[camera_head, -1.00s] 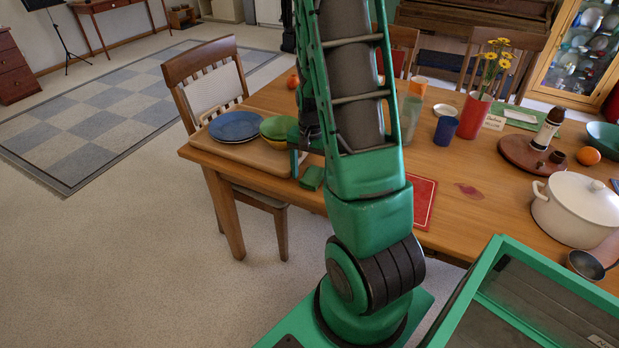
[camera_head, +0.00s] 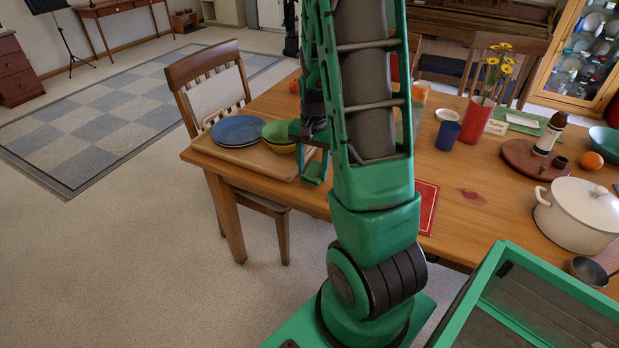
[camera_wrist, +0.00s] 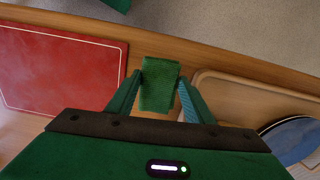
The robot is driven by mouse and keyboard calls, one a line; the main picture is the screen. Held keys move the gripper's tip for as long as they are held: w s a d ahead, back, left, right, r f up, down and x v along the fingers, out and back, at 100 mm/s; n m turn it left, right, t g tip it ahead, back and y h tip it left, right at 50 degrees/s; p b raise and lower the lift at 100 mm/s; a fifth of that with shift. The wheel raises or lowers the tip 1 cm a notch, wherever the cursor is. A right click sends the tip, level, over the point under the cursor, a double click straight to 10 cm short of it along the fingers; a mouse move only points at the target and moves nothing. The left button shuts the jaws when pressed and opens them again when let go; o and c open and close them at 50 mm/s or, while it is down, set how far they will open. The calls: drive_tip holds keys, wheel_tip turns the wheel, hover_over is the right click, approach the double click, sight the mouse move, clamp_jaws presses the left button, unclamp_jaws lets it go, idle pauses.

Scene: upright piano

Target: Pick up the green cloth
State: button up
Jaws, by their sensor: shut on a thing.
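The green cloth (camera_wrist: 159,86) is a small textured strip between my two fingertips in the wrist view. My gripper (camera_wrist: 155,92) is shut on it, one finger on each side. In the head view my gripper (camera_head: 313,165) is over the near left part of the wooden table, right of the cutting board. My arm hides part of this area, and the cloth is hard to tell from my green fingers there. I cannot tell whether the cloth is clear of the tabletop.
A cutting board (camera_head: 208,146) with blue plates (camera_head: 238,130) and green and yellow bowls (camera_head: 279,135) lies close by on the left. A red placemat (camera_wrist: 65,62) lies on the other side. A white pot (camera_head: 580,215) and red vase (camera_head: 475,118) stand farther right.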

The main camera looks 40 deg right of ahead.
drive_tip(key=s+a+r, duration=0.4)
drive_tip(key=a+r, duration=0.3)
drive_tip(key=a, duration=0.4)
drive_tip(key=shift+r, duration=0.15)
drive_tip(key=shift+o, duration=0.7)
drive_tip(key=shift+w, duration=0.1)
drive_tip(key=shift+c, duration=0.5)
